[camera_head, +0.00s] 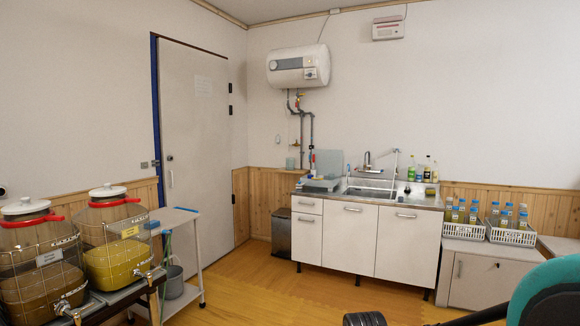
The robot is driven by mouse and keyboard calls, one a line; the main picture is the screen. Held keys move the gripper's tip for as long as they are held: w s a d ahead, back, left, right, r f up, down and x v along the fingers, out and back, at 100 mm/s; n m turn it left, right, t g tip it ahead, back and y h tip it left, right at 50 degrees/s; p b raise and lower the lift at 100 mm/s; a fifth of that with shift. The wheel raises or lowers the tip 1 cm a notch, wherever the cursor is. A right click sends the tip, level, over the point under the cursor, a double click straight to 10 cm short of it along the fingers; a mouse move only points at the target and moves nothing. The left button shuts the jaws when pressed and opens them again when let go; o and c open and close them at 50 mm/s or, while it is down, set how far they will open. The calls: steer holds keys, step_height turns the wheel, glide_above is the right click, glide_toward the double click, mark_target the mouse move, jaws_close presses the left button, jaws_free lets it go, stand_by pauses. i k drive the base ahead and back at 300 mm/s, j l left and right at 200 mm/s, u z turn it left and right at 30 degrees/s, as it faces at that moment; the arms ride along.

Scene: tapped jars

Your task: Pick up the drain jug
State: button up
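A grey jug-like vessel (172,284) stands low inside the small white side table (192,291), behind its front leg. It is small in this view and partly covered by the frame, and I cannot confirm that it is the drain jug. Two large glass jars with white lids and red collars stand at the left: the nearer jar (38,295) and the other jar (118,268). Each has a metal tap low on its front and yellow-brown liquid inside.
A sink counter (360,236) stands against the back wall. Bottle baskets (511,234) sit on low cabinets at the right. A dark bin (281,233) stands by the counter. A teal and black object (545,293) fills the lower right corner. The wooden floor (270,293) between is clear.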

mark_target(289, 161)
steer(key=i+l+z, duration=0.45)
steer(key=i+z, duration=0.15)
steer(key=i, duration=0.15)
steer(key=i+l+z, duration=0.1)
steer(key=i+z, duration=0.4)
steer(key=i, duration=1.3)
steer(key=i+u, duration=0.15)
steer(key=i, duration=0.35)
steer(key=i+l+u, duration=0.2)
steer(key=i, duration=0.3)
steer(key=i+l+u, duration=0.15)
steer(key=i, duration=0.35)
steer(key=i+l+u, duration=0.6)
steer(key=i, duration=0.2)
steer(key=i+j+z, duration=0.4)
steer(key=j, duration=2.1)
steer(key=j+z, duration=0.4)
steer(key=j, duration=2.1)
